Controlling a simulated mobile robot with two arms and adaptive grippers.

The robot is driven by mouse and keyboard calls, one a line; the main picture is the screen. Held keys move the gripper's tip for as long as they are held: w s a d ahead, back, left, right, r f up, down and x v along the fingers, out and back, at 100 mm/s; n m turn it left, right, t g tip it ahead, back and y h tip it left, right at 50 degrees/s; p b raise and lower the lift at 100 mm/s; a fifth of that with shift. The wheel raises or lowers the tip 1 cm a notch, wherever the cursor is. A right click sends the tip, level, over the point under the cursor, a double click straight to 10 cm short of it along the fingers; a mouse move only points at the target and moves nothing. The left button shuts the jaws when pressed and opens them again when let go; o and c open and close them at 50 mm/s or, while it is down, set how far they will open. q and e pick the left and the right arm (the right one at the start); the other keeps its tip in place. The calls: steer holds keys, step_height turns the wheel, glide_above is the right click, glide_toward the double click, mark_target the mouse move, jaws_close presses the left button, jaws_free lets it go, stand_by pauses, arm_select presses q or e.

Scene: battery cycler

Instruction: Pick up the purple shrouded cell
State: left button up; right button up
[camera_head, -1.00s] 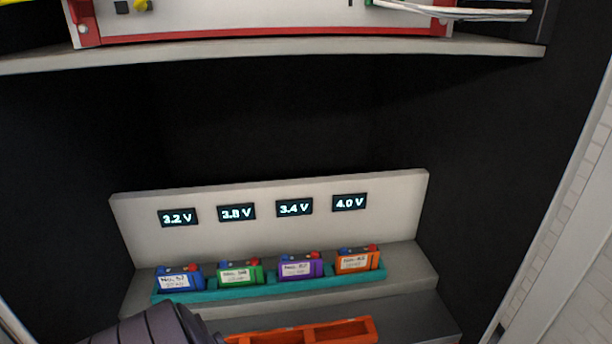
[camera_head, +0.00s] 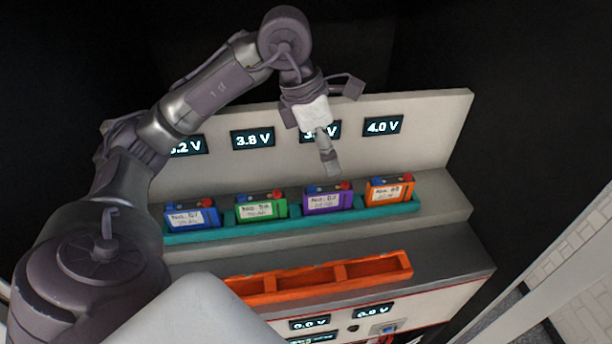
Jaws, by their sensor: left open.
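The purple shrouded cell (camera_head: 328,198) stands in the teal tray (camera_head: 297,223), third from the left, with a white label and red and blue terminal caps on top. My left arm reaches in from the left and arches over the tray. My left gripper (camera_head: 331,170) points down just above and behind the purple cell, in front of the partly covered third display. It is open and holds nothing, though its fingers overlap in this view. I cannot tell whether a fingertip touches the cell. My right gripper is not in view.
A blue cell (camera_head: 192,214) and a green cell (camera_head: 262,207) stand left of the purple one. An orange cell (camera_head: 390,190) stands close on its right. An empty orange tray (camera_head: 318,279) lies lower in front. A pale panel (camera_head: 440,135) rises behind.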

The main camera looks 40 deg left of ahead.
mark_target(328, 189)
arm_select(q)
steer(key=shift+s+a+r+y, duration=0.1)
steer(key=shift+s+a+y, duration=0.15)
steer(key=shift+a, duration=0.25)
steer(key=shift+s+a+y, duration=0.15)
steer(key=shift+s+a, duration=0.1)
steer(key=shift+a, duration=0.25)
steer(key=shift+f, duration=0.3)
steer(key=p+x, duration=0.1)
steer(key=x, duration=0.6)
steer(key=shift+w+d, duration=0.1)
steer(key=p+x, duration=0.2)
steer(key=x, duration=0.2)
steer(key=shift+w+f, duration=0.1)
steer(key=shift+f, duration=0.15)
steer(key=shift+w+f, duration=0.15)
steer(key=shift+f, duration=0.45)
jaws_close()
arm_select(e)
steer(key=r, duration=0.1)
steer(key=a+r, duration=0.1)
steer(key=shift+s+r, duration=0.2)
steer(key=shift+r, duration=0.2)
arm_select(q)
steer(key=shift+r, duration=0.1)
